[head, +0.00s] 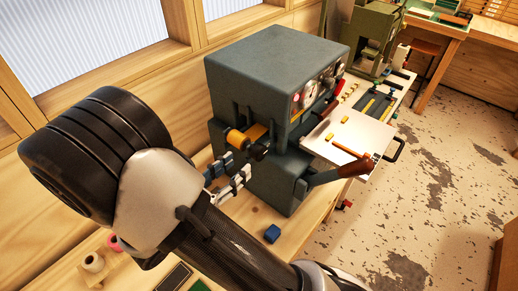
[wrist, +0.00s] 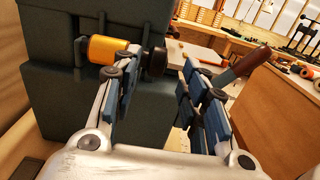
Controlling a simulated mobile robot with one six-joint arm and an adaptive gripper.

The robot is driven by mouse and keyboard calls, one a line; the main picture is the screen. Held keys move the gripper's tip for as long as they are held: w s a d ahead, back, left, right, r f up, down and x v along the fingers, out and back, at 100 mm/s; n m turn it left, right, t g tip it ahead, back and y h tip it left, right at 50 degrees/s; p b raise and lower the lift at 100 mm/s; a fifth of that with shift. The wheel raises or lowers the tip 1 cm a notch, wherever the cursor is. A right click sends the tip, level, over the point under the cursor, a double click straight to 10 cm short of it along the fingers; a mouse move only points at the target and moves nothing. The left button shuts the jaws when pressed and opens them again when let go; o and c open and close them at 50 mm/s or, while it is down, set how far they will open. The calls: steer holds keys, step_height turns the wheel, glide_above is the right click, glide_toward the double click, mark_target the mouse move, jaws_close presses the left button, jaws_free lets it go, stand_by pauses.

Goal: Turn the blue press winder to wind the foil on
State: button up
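The blue-grey press (head: 275,75) stands on the wooden bench, and its side fills the upper left of the wrist view (wrist: 60,95). A gold foil roll (head: 236,138) sits on its side, also seen in the wrist view (wrist: 107,49). The dark winder knob (head: 259,152) is at the roll's end; it shows in the wrist view (wrist: 154,61) beyond and between my fingers. My gripper (head: 231,173) is open, its blue-padded fingers apart and empty in the wrist view (wrist: 153,84). It is close to the knob; I cannot tell the exact gap.
A lever with a red-brown handle (head: 354,168) juts from the press beside a pale plate (head: 345,143). Loose rolls (head: 92,263) lie lower left. A green press (head: 372,35) stands behind.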

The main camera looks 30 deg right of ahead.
mark_target(255, 151)
steer(key=b+x, duration=0.1)
steer(key=x, duration=0.9)
steer(key=shift+f, duration=0.1)
jaws_close()
